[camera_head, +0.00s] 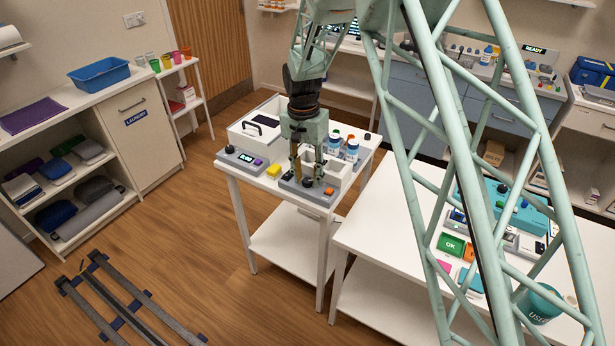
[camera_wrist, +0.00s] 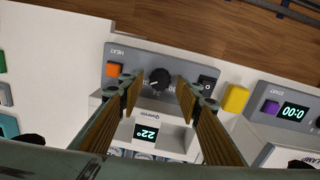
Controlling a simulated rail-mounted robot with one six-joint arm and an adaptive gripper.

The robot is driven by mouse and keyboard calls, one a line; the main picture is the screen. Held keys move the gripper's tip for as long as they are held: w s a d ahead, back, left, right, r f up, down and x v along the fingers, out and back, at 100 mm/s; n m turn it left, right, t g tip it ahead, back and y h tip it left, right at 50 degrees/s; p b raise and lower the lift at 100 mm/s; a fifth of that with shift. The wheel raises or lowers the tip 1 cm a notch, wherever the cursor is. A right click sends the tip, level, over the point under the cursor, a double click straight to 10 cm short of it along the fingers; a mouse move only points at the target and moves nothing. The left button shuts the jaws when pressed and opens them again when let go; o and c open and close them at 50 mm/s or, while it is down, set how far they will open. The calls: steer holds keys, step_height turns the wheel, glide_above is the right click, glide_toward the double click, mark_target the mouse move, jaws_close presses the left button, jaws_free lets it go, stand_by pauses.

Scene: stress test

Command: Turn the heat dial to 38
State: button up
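The black heat dial (camera_wrist: 159,84) sits on a grey control panel (camera_wrist: 150,58) marked HEAT, seen upside down in the wrist view. A small display (camera_wrist: 147,132) beyond it reads 22°. My gripper (camera_wrist: 159,78) is open, with one finger on each side of the dial. A gap shows between the dial and each finger, and I see no contact. In the head view my gripper (camera_head: 307,178) points down over the grey panel (camera_head: 318,195) at the small table's front edge; its fingers partly hide the dial there.
An orange button (camera_wrist: 114,70) lies beside the dial. A yellow block (camera_head: 273,170) and a panel with a lit display (camera_head: 245,158) stand to the left in the head view. A white table (camera_head: 375,235) is to the right.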

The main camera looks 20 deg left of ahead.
mark_target(308, 179)
step_height(308, 179, up, 12)
steer(key=shift+a, duration=0.3)
stand_by(0.4)
stand_by(0.5)
steer(key=s+d+r+t, duration=0.1)
steer(key=s+d+r, duration=0.4)
steer(key=d+r, duration=0.35)
steer(key=s+d+r+b, duration=0.1)
steer(key=s+d+r, duration=0.5)
steer(key=d, duration=0.4)
steer(key=s+d+r+t, duration=0.1)
steer(key=s+d+r, duration=0.3)
steer(key=d+r, duration=0.45)
steer(key=s+d+r+n+y, duration=0.1)
steer(key=s+d+r, duration=0.3)
steer(key=s+d, duration=0.85)
steer(key=s+d+f+t, duration=0.1)
steer(key=s+d+f, duration=0.1)
steer(key=s, duration=0.7)
steer(key=s+d+f+t+b, duration=0.1)
steer(key=s+d, duration=0.2)
steer(key=s, duration=0.6)
steer(key=shift+s+f+n, duration=0.4)
steer(key=shift+d, duration=0.1)
